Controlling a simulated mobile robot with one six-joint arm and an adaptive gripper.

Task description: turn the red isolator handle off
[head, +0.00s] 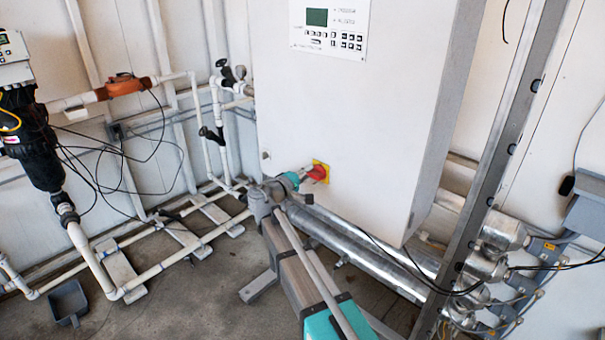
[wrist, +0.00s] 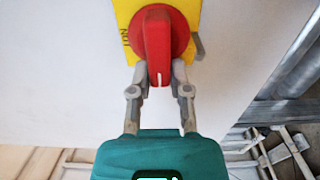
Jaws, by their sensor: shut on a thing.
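The red isolator handle (head: 317,172) sits on a yellow plate (head: 325,168) low on the front of the white cabinet. In the wrist view the red handle (wrist: 157,45) points down, with a white mark at its lower end, over the yellow plate (wrist: 126,14). My gripper (head: 306,176) reaches the handle from the left in the head view. In the wrist view my gripper's fingers (wrist: 160,78) stand on both sides of the handle's lower end and are shut on it. Lettering on the plate is partly hidden by the handle.
The white cabinet (head: 345,110) carries a control panel (head: 330,26) with a green screen. Metal tubes (head: 345,235) run below it. A steel post (head: 495,165) stands at the right. White pipes (head: 180,250) and a black filter housing (head: 32,140) are at the left.

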